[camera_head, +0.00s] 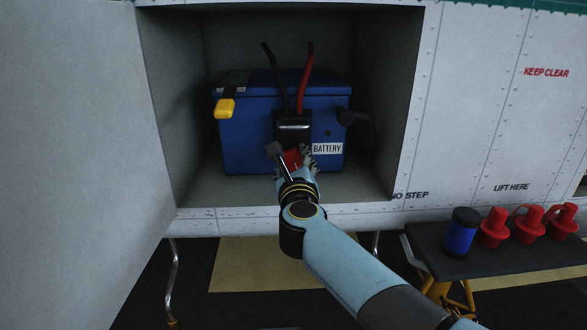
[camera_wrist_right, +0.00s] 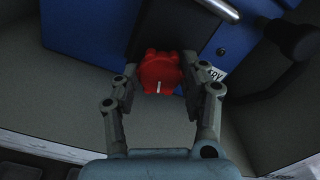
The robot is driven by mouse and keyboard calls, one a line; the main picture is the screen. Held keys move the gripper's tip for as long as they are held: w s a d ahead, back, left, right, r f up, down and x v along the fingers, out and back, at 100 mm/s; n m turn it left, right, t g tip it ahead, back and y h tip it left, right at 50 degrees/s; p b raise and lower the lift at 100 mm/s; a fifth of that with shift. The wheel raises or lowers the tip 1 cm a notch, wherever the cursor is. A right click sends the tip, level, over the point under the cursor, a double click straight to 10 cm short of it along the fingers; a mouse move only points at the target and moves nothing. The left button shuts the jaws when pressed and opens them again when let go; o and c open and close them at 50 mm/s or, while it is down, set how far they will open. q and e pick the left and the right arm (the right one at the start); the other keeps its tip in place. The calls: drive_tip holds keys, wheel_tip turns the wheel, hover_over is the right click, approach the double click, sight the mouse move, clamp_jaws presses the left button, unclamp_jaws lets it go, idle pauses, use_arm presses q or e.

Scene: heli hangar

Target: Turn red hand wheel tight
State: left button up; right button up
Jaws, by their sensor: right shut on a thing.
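The red hand wheel (camera_head: 293,158) is on the front of the blue battery (camera_head: 245,135), below a black connector (camera_head: 292,127) with a black and a red cable. My right gripper (camera_head: 296,162) reaches into the open bay and partly hides the wheel. In the right wrist view the red hand wheel (camera_wrist_right: 160,72) has a lobed rim and a white mark pointing toward the gripper's palm. The fingers of my right gripper (camera_wrist_right: 162,85) stand on both sides of it, shut on it. My left gripper is not in view.
The bay's open door (camera_head: 80,140) fills the left. A yellow handle (camera_head: 225,108) and a black knob (camera_head: 346,118) stick out from the battery.

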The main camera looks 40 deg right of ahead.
drive_tip(key=shift+f+m+b, duration=0.1)
drive_tip(key=shift+m+b, duration=0.6)
drive_tip(key=shift+m, duration=1.3)
drive_tip(key=o, duration=1.2)
drive_tip(key=v, duration=0.7)
drive_tip(key=shift+s+a, duration=0.1)
drive_tip(key=shift+s, duration=0.15)
